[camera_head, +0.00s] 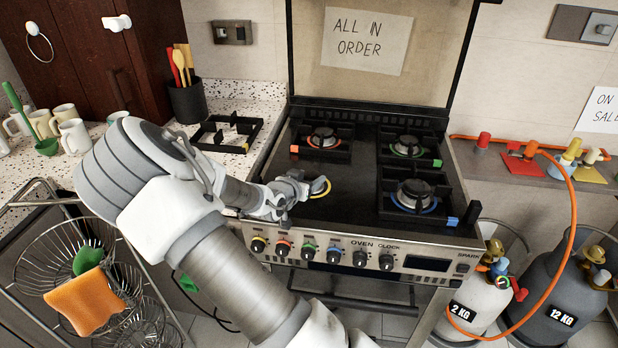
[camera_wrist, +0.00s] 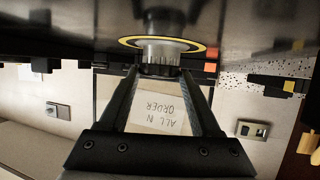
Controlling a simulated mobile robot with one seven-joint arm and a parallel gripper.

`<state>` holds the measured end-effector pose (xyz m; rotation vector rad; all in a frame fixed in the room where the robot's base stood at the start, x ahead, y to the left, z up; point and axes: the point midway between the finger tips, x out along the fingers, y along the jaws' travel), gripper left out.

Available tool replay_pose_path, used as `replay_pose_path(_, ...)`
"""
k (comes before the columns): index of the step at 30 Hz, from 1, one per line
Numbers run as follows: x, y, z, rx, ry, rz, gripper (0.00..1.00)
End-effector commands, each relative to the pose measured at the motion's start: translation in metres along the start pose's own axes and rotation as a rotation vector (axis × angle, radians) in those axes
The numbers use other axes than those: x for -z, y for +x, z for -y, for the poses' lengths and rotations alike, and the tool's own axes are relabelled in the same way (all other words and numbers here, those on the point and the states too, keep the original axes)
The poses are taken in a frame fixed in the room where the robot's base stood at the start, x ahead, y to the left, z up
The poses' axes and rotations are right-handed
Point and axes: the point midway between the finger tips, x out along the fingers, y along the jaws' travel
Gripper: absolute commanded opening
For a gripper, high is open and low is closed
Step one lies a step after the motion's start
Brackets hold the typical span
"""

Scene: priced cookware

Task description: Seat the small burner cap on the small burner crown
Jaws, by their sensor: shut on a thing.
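My gripper (camera_head: 306,188) is over the front-left burner of the stove. In the wrist view, which is upside down, my fingers (camera_wrist: 160,76) are shut on a dark, ribbed small burner cap (camera_wrist: 158,70). The small burner crown (camera_wrist: 158,47) is silver, with a yellow ring (camera_wrist: 128,42) around its base. The cap is right at the top of the crown and looks roughly centred; I cannot tell whether they touch. In the head view, my gripper hides the cap and most of the burner; part of the yellow ring (camera_head: 323,190) shows.
Three other burners, marked red (camera_head: 323,138), green (camera_head: 407,147) and blue (camera_head: 414,195), have caps and black grates. A loose grate (camera_head: 226,132) lies on the left counter. A wire dish rack (camera_head: 75,265) stands front left. Knobs (camera_head: 310,250) line the stove front.

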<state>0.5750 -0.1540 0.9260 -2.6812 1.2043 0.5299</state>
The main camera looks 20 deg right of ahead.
Motion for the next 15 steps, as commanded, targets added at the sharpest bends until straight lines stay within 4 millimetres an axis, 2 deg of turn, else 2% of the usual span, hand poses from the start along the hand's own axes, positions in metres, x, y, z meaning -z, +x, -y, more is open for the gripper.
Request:
replay_pose_path(13, -0.0039, 0.0001, -0.0002, -0.001, -0.003, 0.007, 0.09)
replay_pose_path(14, -0.0039, 0.0001, -0.0003, -0.001, -0.003, 0.007, 0.70)
replay_pose_path(15, -0.0038, 0.0002, -0.0003, -0.001, -0.003, 0.006, 0.77)
